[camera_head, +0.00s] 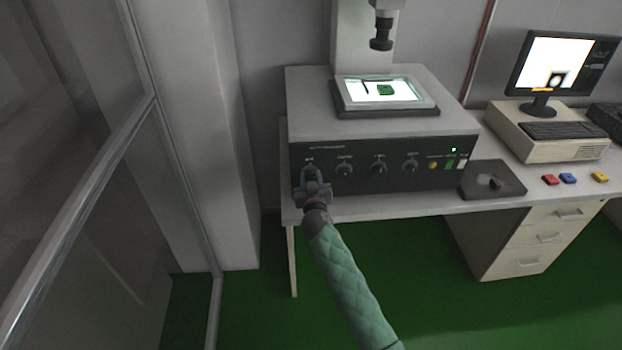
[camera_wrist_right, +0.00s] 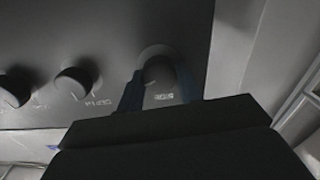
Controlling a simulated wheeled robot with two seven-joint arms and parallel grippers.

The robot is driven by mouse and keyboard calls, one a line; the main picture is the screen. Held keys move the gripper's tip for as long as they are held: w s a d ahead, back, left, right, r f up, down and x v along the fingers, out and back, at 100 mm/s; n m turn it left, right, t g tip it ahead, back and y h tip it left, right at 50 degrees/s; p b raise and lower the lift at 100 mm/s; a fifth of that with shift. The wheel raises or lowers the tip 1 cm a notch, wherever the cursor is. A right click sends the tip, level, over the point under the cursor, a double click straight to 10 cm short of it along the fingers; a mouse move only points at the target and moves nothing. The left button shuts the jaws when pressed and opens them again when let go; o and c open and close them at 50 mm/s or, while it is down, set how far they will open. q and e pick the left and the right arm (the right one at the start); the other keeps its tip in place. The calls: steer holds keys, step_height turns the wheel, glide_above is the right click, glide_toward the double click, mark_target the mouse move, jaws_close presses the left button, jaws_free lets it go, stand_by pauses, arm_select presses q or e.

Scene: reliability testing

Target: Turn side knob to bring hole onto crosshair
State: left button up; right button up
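The side knob (camera_wrist_right: 160,72) is the end knob of a row on the dark front panel (camera_head: 425,180) of the measuring machine. In the head view my right gripper (camera_head: 313,176) covers most of it. In the right wrist view the blue fingers of my right gripper (camera_wrist_right: 161,88) lie close on both sides of the knob, with no clear gap. The monitor (camera_head: 570,60) shows a white picture with a dark, hole-like shape at its lower part; I cannot make out a crosshair. A small green part (camera_head: 386,90) lies on the lit stage (camera_head: 350,99). My left gripper is not in view.
More knobs (camera_head: 344,169) sit to the right on the panel, beside coloured buttons (camera_head: 449,164). A dark pad (camera_head: 492,180), a red block (camera_head: 550,180), a blue block (camera_head: 568,178) and a yellow block (camera_head: 599,177) are on the desk. A glass partition (camera_head: 137,120) stands left.

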steer(key=c, duration=0.4)
